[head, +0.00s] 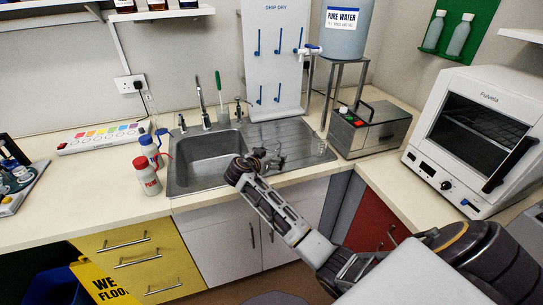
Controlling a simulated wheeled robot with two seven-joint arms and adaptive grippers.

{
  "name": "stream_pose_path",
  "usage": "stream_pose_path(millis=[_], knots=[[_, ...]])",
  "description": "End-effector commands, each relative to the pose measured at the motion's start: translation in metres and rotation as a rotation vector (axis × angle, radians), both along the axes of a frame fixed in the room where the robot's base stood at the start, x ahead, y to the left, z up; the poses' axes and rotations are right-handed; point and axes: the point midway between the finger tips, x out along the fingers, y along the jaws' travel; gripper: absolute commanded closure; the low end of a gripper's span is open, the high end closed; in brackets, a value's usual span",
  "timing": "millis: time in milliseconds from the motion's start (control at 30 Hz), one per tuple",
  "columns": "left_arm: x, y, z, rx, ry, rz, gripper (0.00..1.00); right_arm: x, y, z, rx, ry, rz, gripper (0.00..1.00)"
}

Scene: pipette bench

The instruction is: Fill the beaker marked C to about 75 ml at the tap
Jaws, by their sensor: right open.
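A small clear glass vessel (322,149), which looks like a beaker, stands at the right end of the steel drainer; its marking is too small to read. The sink tap (203,100) rises behind the steel sink basin (205,150). A second tap (308,50), with a white body and blue parts, is on the pure water tank (345,30). My right gripper (272,160) is open over the drainer's front, right of the basin and left of the glass vessel, apart from it. I see nothing between its fingers. My left gripper is out of view.
A drying rack board (272,65) stands behind the drainer. A grey steel box (370,130) and a white oven (475,130) stand to the right. The counter (90,195) further left has free room.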

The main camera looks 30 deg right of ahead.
Motion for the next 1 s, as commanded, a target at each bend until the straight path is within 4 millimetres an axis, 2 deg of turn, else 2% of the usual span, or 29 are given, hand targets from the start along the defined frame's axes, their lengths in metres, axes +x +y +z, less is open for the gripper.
stream_pose_path(millis=[100, 200, 567, 1000], knots=[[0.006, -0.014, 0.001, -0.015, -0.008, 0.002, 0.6, 0.003, -0.005, -0.003, 0.0, 0.0, 0.0, 0.14], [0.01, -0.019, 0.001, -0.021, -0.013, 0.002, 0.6, 0.003, -0.006, -0.003, 0.0, 0.0, 0.0, 0.14], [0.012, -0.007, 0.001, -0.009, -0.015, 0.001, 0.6, 0.003, -0.006, -0.003, 0.001, 0.0, 0.0, 0.14], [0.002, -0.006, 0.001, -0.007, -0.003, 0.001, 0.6, 0.003, -0.005, -0.003, 0.0, 0.0, 0.001, 0.66]])
